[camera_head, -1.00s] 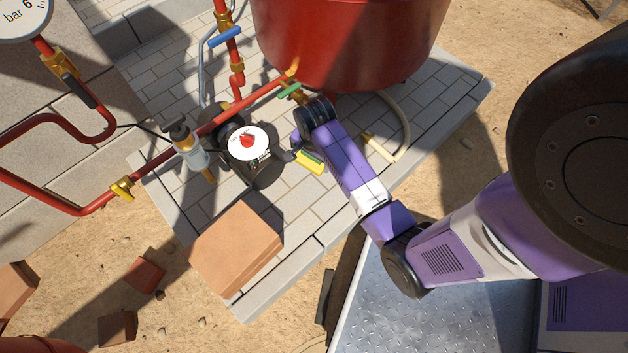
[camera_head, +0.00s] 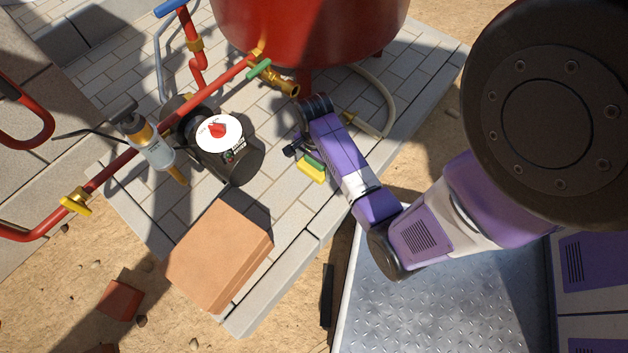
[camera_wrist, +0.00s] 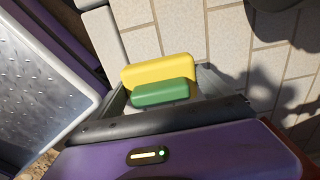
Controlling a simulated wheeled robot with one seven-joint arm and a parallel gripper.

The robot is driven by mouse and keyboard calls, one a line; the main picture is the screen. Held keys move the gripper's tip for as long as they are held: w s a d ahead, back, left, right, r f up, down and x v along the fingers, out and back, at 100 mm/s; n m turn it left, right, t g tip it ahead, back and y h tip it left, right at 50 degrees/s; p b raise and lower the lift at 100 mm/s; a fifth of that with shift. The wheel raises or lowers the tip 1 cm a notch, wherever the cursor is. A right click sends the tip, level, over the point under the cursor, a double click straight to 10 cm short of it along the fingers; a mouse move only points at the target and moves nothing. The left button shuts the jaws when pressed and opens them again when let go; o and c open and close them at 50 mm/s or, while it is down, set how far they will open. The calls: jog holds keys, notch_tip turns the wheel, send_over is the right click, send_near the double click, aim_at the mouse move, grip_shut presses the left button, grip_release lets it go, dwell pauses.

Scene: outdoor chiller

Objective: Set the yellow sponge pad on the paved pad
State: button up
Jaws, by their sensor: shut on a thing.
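The yellow sponge pad (camera_head: 310,173) has a green layer on one side. My gripper (camera_head: 303,158) is shut on it, over the paved pad (camera_head: 289,210). In the wrist view the sponge's yellow side (camera_wrist: 158,70) and green side (camera_wrist: 160,93) lie across the front of my gripper (camera_wrist: 165,88). The light paving bricks (camera_wrist: 185,35) show beyond it. I cannot tell whether the sponge touches the paving. My arm hides part of the gripper in the head view.
A black pump (camera_head: 225,155) with a white-and-red top stands left of the sponge. An orange-brown block (camera_head: 220,255) lies at the front. A red tank (camera_head: 310,30) and a hose (camera_head: 385,105) are behind. Bare paving surrounds the sponge.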

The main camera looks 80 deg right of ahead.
aim_at(315, 184)
notch_tip(315, 184, down, 9)
jog(key=b, duration=0.4)
jog(key=shift+f, duration=0.2)
jog(key=shift+r, duration=0.1)
